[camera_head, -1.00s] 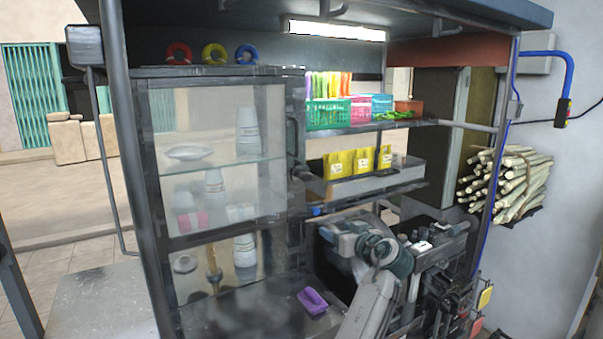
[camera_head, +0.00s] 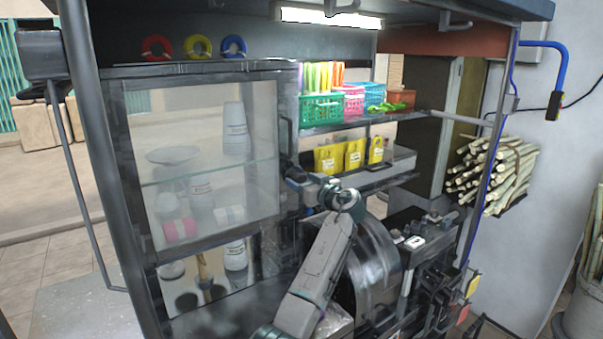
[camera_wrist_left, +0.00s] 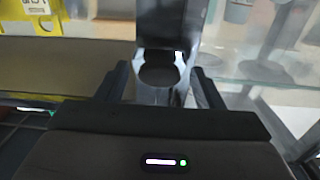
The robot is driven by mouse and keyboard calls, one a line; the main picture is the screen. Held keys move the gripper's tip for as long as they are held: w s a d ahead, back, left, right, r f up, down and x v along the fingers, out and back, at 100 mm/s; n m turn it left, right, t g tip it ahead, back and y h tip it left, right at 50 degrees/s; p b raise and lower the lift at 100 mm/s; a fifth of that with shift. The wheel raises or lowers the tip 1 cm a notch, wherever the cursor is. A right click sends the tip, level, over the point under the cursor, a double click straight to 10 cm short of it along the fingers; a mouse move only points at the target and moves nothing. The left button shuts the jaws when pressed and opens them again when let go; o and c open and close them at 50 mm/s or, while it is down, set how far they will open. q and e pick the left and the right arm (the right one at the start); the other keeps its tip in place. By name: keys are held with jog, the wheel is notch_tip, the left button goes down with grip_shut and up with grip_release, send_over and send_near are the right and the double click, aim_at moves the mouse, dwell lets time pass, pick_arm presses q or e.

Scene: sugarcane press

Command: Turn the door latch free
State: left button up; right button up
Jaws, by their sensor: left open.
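The glass-fronted cabinet door (camera_head: 210,160) stands closed at the left of the cart, with cups and a plate behind its glass. The dark latch at the door's right edge is mostly hidden by my gripper in the head view. In the left wrist view the dark grey latch (camera_wrist_left: 160,55), with a rounded lower end, stands between the fingers. My left gripper (camera_head: 290,174) is at the door's right edge, pointing left. In the wrist view its two fingers (camera_wrist_left: 162,85) are apart on either side of the latch. Contact cannot be told. My right gripper is out of view.
Shelves right of the door hold yellow pouches (camera_head: 354,155) and a green basket (camera_head: 321,107). Sugarcane (camera_head: 497,172) hangs on the right wall. Paved floor lies open at far left.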

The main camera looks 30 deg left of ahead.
pick_arm(q)
jog(key=shift+r, duration=0.3)
jog(key=shift+a+f, duration=0.1)
jog(key=shift+f, duration=0.05)
jog(key=shift+w+a, duration=0.1)
jog(key=c, duration=0.9)
jog(key=shift+f+m+b, duration=0.2)
jog(key=shift+m+b, duration=0.7)
jog(key=shift+b, duration=0.1)
jog(key=shift+c, duration=0.2)
jog(key=shift+m+b, duration=0.75)
jog(key=shift+m, duration=0.05)
jog(key=m+b, duration=0.1)
jog(key=m, duration=0.2)
jog(key=shift+r+m+b, duration=0.1)
jog(key=shift+m+b, duration=0.2)
jog(key=shift+b, duration=0.05)
jog(key=m, duration=0.2)
jog(key=shift+m, duration=0.4)
jog(key=m, duration=0.2)
jog(key=shift+w+r+m, duration=0.1)
jog(key=shift+m, duration=0.2)
jog(key=m, duration=0.3)
jog(key=shift+p, duration=0.35)
jog(key=shift+m+p, duration=0.35)
jog(key=shift+m, duration=0.95)
jog(key=shift+f, duration=0.2)
